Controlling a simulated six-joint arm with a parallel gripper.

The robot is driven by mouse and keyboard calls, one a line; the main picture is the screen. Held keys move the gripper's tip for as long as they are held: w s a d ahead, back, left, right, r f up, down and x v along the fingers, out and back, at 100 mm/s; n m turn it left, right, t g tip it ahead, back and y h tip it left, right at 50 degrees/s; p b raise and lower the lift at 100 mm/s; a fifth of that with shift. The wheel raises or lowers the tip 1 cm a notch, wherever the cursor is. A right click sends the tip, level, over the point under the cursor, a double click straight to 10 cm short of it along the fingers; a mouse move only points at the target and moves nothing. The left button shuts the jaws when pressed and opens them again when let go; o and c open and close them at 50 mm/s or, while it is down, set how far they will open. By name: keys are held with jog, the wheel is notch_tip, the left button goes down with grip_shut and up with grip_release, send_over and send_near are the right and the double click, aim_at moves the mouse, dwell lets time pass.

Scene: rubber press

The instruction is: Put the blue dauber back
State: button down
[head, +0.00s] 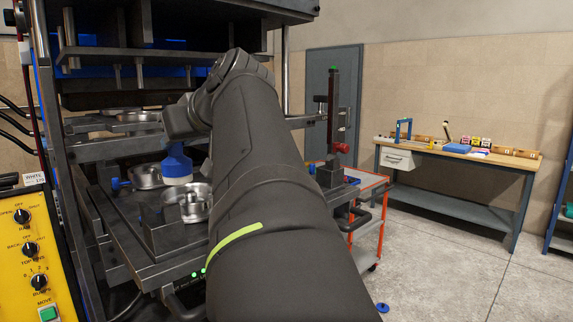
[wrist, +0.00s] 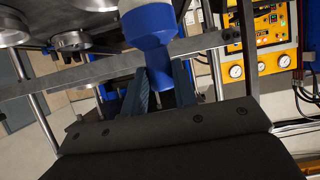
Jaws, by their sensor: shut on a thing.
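The blue dauber (head: 177,163) has a blue neck and a wide, paler blue-and-white end that points down. In the wrist view its blue neck (wrist: 152,55) stands between the fingers of my gripper (wrist: 163,83), which is shut on it. In the head view the dauber hangs below my wrist, over or beside the round metal cups on the press. The cups are a left one (head: 146,177) and a nearer one (head: 194,203). My arm hides much of the area to the right. I cannot tell whether the dauber touches a cup.
The press frame (head: 72,170) and its upper plates (head: 140,58) surround my gripper at left and above. A yellow control panel (head: 30,255) is at front left. An orange-framed cart (head: 367,215) stands right of my arm.

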jog(key=s+a+r+n+g+y, duration=0.1)
jog(key=s+a+r, duration=0.3)
jog(key=a+r, duration=0.3)
jog(key=s+a+r+n+g+y, duration=0.1)
jog(key=s+a+r+n, duration=0.1)
jog(key=s+a+r, duration=0.35)
jog(key=s+a+f+n+g+y, duration=0.1)
jog(key=s+a+f+n+g, duration=0.1)
jog(key=a+f, duration=0.6)
jog(key=s+a+f+n+g, duration=0.1)
jog(key=a+f+n+g, duration=0.15)
jog(key=a+f, duration=0.45)
jog(key=s+a+f+n+g, duration=0.2)
jog(key=s+a+f, duration=0.1)
jog(key=f, duration=0.5)
jog(key=s+a+f+n+g, duration=0.1)
jog(key=s+a+f+g, duration=0.15)
jog(key=f, duration=0.55)
jog(key=s+a+f+n+g, duration=0.2)
jog(key=a+f, duration=0.1)
jog(key=f, duration=0.5)
jog(key=shift+s+d+f+n+g+h, duration=0.95)
jog(key=shift+s+f, duration=1)
jog(key=shift+f, duration=3.15)
jog(key=shift+s+d+f+n+g+h, duration=0.6)
jog(key=shift+s+d+f, duration=1.05)
jog(key=shift+f, duration=3.45)
jog(key=shift+s+d+f+n+g+h, duration=0.75)
jog(key=shift+s+f, duration=1.45)
jog(key=shift+f, duration=2.9)
